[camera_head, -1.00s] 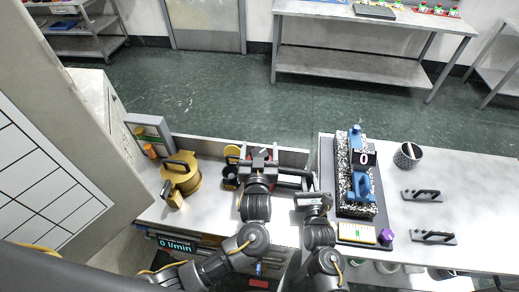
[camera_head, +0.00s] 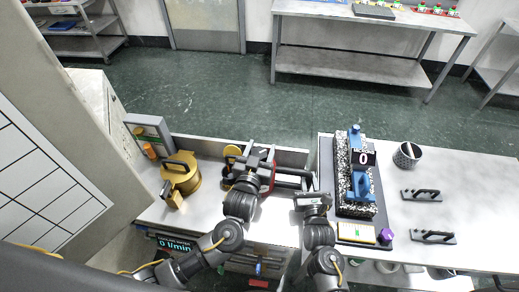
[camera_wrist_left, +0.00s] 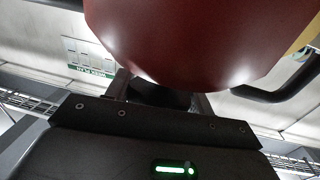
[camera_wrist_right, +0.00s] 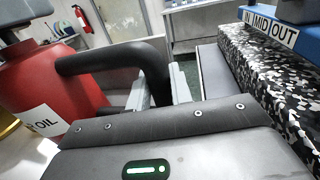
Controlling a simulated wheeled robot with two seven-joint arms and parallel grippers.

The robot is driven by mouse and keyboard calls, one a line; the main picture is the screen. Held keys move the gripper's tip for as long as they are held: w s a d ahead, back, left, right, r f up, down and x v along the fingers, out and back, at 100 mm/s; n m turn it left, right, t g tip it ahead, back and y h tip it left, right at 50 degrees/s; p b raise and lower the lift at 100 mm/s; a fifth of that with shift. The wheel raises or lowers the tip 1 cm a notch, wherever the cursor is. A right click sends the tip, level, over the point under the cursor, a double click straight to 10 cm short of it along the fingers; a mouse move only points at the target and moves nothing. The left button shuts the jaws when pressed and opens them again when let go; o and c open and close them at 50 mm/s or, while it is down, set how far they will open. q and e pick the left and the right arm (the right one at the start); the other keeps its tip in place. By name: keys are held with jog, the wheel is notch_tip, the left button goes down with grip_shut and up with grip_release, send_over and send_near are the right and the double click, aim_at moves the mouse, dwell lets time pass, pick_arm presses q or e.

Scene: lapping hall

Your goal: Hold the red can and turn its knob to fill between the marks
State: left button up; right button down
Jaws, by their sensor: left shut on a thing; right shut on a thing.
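The red can (camera_head: 267,180) stands on the left counter, mostly hidden in the head view by my left gripper (camera_head: 258,160). It also shows in the right wrist view (camera_wrist_right: 50,85), with an OIL label and a thick black handle (camera_wrist_right: 110,55). My right gripper (camera_head: 312,186) is shut on that handle at the can's right side. My left gripper is shut on a dark part between its fingers (camera_wrist_left: 158,95), just beside the red body in the left wrist view; it appears to be the knob. Fill marks and level are not visible.
A brass can (camera_head: 182,178) stands left of the red can, near a grey panel (camera_head: 150,132). A speckled block with a blue fixture (camera_head: 357,180) lies right of my right gripper. A screen on the front (camera_head: 178,243) reads 0 l/min. A dark cup (camera_head: 407,155) stands farther right.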

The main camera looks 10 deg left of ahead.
pick_arm(q)
jog(key=shift+d+m+h, duration=0.1)
jog(key=shift+m+h, duration=0.7)
jog(key=shift+h, duration=0.4)
jog(key=o, duration=1)
jog(key=v, duration=1.2)
jog(key=shift+r, duration=0.2)
